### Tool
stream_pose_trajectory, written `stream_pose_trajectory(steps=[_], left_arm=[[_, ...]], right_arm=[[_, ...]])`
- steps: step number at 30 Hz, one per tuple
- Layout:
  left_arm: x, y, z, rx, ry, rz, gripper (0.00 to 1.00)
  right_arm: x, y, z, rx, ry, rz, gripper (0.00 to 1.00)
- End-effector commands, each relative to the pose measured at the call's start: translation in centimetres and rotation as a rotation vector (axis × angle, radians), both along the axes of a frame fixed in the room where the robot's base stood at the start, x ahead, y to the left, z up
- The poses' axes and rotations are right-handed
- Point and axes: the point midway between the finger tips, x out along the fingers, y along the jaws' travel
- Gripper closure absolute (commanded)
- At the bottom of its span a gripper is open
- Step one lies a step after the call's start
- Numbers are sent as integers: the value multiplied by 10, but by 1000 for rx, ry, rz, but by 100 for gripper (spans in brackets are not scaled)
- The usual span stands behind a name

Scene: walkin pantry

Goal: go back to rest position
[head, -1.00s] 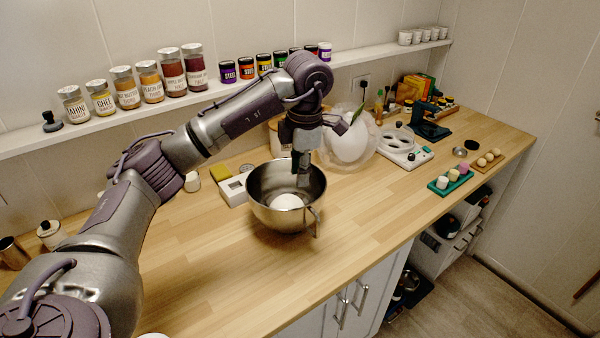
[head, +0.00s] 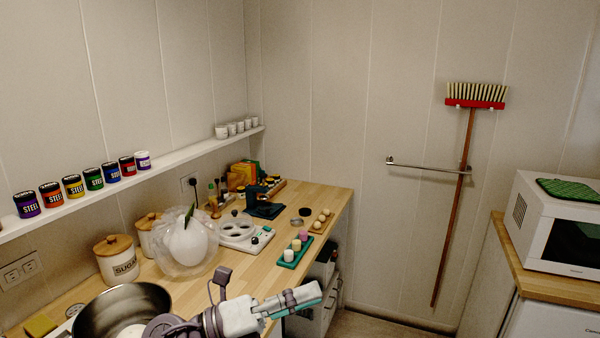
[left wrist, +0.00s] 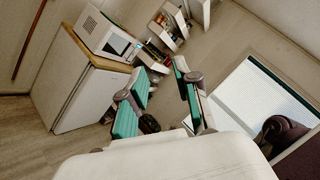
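My left gripper (head: 316,299) is in the lower middle of the head view, in front of the counter. It points right, away from the steel bowl. In the left wrist view its two teal-padded fingers (left wrist: 158,97) stand apart with nothing between them. The steel bowl (head: 93,312) is at the lower left, cut off by the frame edge, with something white inside it. My left wrist is just right of the bowl's rim; I cannot tell whether they touch. My right gripper is not in view.
On the wooden counter (head: 325,198) stand a sugar canister (head: 117,262), a clear bag with a white round thing (head: 187,246), a white tray device (head: 243,235) and a green tray (head: 294,254). A microwave (head: 560,232) stands at right. The floor between is clear.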

Motion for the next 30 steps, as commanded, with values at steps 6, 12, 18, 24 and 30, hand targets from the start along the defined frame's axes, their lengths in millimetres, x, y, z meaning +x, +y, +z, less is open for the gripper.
stream_pose_trajectory(steps=[6,12,18,24,30], left_arm=[[35,87,-4,-672,542,435,69],[20,177,-121,-1029,1117,891,69],[-58,212,-230,-1142,1591,1259,69],[-129,217,-281,-1132,1878,1477,69],[-190,215,-307,-1084,2093,1636,69]], right_arm=[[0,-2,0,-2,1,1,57],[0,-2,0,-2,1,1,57],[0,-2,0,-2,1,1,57],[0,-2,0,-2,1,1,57],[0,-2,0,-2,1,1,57]])
